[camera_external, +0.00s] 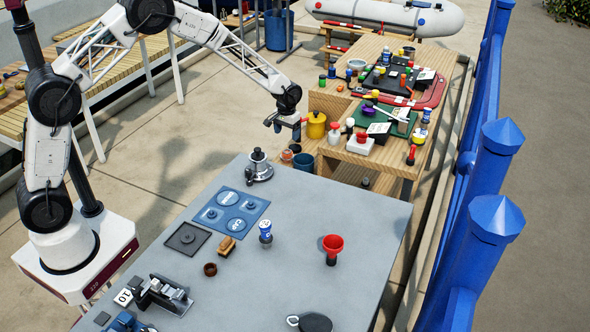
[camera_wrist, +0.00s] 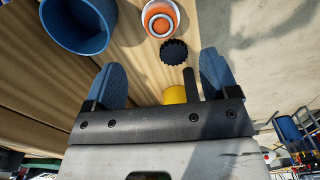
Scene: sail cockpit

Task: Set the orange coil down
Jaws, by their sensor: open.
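In the wrist view an orange ring-shaped thing (camera_wrist: 152,17), which looks like the orange coil, sits in or around a round white piece on the wood surface. I cannot tell whether it lies inside a container. My gripper (camera_wrist: 162,83) is open, its two blue fingers apart, with the orange thing beyond the fingertips and not between them. In the external view my gripper (camera_external: 284,124) hangs over the near left end of the wooden bench, above small round items.
A blue cup (camera_wrist: 78,28) stands beside the orange thing, with a black ridged cap (camera_wrist: 173,52) close by. A yellow pot (camera_external: 316,125) stands right of my gripper. The wooden bench (camera_external: 400,160) is crowded. The grey table (camera_external: 300,215) has clear room in its middle.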

